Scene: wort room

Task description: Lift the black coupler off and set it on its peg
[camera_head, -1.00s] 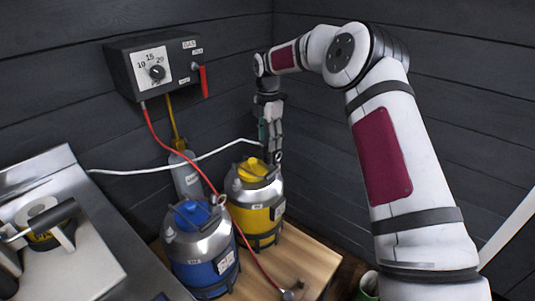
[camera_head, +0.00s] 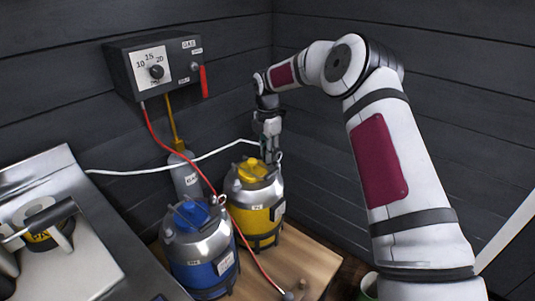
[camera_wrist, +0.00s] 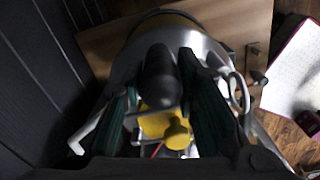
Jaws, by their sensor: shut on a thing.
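My gripper (camera_head: 270,155) is at the back right of the yellow-topped keg (camera_head: 248,208), close to its top rim. In the wrist view, the black coupler (camera_wrist: 158,75) is a dark rounded body between my two dark green fingers, which are shut on it. The keg's yellow cap (camera_wrist: 160,125) shows just below it. The coupler is hidden behind my fingers in the head view, and I cannot tell whether it still touches the keg. A white hose (camera_head: 200,158) runs from the left to my gripper. I cannot clearly make out the coupler's peg.
A blue keg (camera_head: 200,250) stands in front left on the wooden table (camera_head: 305,255). A red hose (camera_head: 185,160) drops from the dial box (camera_head: 155,65) across the kegs. A grey gas bottle (camera_head: 184,178) stands behind. Dark plank walls close the corner.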

